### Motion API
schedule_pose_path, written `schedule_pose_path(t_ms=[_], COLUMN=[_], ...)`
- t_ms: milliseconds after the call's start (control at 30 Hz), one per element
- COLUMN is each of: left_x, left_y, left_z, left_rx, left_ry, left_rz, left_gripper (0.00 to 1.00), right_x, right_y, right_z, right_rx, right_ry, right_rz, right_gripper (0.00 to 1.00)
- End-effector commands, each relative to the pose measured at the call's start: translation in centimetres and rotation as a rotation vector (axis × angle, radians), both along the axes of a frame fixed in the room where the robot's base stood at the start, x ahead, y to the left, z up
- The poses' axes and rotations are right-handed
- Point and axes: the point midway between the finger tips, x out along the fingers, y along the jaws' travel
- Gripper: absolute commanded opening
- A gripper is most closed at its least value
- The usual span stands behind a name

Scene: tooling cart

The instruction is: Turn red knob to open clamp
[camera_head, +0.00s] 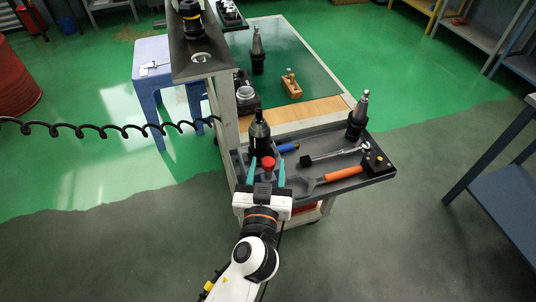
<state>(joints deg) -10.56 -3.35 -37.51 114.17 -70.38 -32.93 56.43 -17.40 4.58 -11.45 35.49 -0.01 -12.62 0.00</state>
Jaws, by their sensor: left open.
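The red knob (268,163) shows at the front left of the cart's grey tray, just in front of a dark upright tool holder (260,135). My left gripper (266,170) reaches in from below with its two teal fingers apart, one on each side of the knob. The fingers look open around the knob; I cannot tell whether either touches it. The clamp itself is mostly hidden behind the knob and my gripper. My right gripper is not in view.
The grey tray (345,183) also holds an orange-handled tool (342,174), a wrench (335,154), a blue-handled tool (288,147) and another upright tool holder (357,115). A cart post (225,110) rises at left. A blue stool (152,85) stands behind left.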

Motion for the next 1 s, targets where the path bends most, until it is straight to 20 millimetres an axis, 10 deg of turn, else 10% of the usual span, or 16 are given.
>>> schedule_pose_path(t_ms=[500, 800, 1000], left_x=[2.3, 2.3, 2.3], left_y=[-0.2, -0.2, -0.2], left_z=[-0.1, -0.1, 0.0], left_rx=[0.0, 0.0, 0.001], left_ry=[0.001, 0.001, 0.002], left_rz=[-0.001, -0.001, -0.015], left_gripper=[0.47, 0.04, 0.04], right_x=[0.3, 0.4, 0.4], right_y=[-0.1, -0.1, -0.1], right_z=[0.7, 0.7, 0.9], right_rx=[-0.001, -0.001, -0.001], right_ry=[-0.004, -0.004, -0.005], right_rz=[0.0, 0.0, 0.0], right_gripper=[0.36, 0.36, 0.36])
